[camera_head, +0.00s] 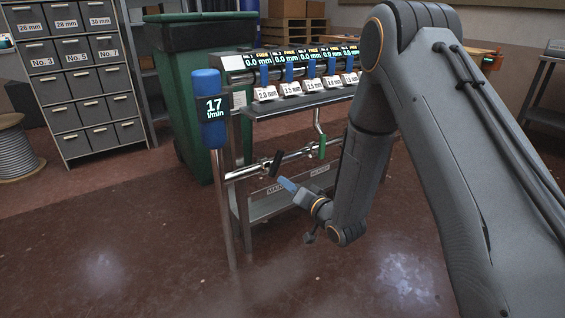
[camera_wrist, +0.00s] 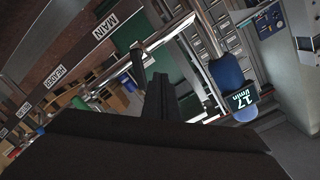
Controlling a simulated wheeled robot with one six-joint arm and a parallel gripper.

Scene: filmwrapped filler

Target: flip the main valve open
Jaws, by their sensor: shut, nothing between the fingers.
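The main valve's black handle (camera_head: 277,163) stands across the chrome pipe, above the MAIN label (camera_head: 277,188). In the wrist view the dark handle (camera_wrist: 138,62) lies just left of my fingertips, near the MAIN label (camera_wrist: 107,27). My gripper (camera_head: 285,182) is shut and empty, just below and right of the handle in the head view. In the wrist view its dark fingers (camera_wrist: 159,84) are together. I cannot tell whether they touch the handle. A green handle (camera_head: 322,147) sits further right on the pipework.
A post with a blue-topped meter (camera_head: 212,105) reading 17 l/min stands left of the valve. A wire spool (camera_head: 15,150) stands far left. The front floor is clear.

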